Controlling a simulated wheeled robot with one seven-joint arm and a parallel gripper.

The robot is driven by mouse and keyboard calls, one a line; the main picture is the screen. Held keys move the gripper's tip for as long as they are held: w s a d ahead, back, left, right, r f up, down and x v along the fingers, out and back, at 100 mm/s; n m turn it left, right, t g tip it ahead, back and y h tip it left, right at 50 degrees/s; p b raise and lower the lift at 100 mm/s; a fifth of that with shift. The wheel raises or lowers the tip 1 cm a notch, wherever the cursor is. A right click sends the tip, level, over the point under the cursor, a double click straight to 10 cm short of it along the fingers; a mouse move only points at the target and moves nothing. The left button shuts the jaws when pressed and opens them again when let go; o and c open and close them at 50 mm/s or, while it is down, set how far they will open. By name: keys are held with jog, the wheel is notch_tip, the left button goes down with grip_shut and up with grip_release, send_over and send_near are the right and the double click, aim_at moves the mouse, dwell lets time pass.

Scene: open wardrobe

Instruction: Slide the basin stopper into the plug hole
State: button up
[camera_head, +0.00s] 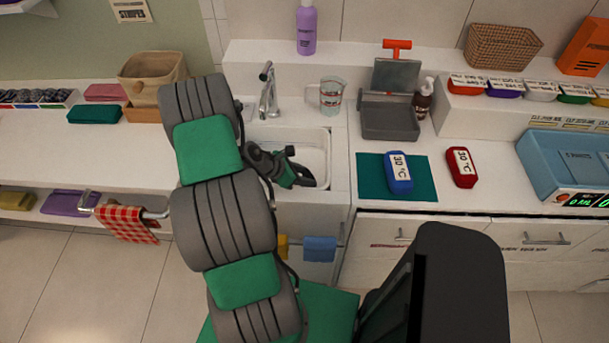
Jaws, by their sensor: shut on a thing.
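The white basin (318,140) is set in the counter below the chrome tap (268,92). My arm reaches over the counter from the front, and my gripper (306,178) is inside the basin, near its front. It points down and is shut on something. What it holds, taken to be the basin stopper, is hidden by the gripper and wrist. The plug hole is hidden too, so I cannot tell how the stopper sits relative to it.
A glass jug (331,95) and grey dustpan-like tray (389,120) stand behind and right of the basin. Blue (398,172) and red (461,167) labelled blocks lie on the right counter. A purple bottle (306,28) stands on the back ledge.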

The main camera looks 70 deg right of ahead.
jog(key=shift+f, duration=0.25)
jog(key=shift+r, duration=0.15)
jog(key=shift+r, duration=0.15)
jog(key=shift+p, duration=0.55)
dwell(1.0)
jog(key=shift+f+b, duration=0.3)
jog(key=shift+f, duration=0.05)
jog(key=shift+s+r+p, duration=0.1)
jog(key=shift+r+p, duration=0.2)
dwell(1.8)
jog(key=shift+f, duration=0.2)
jog(key=shift+r, duration=0.15)
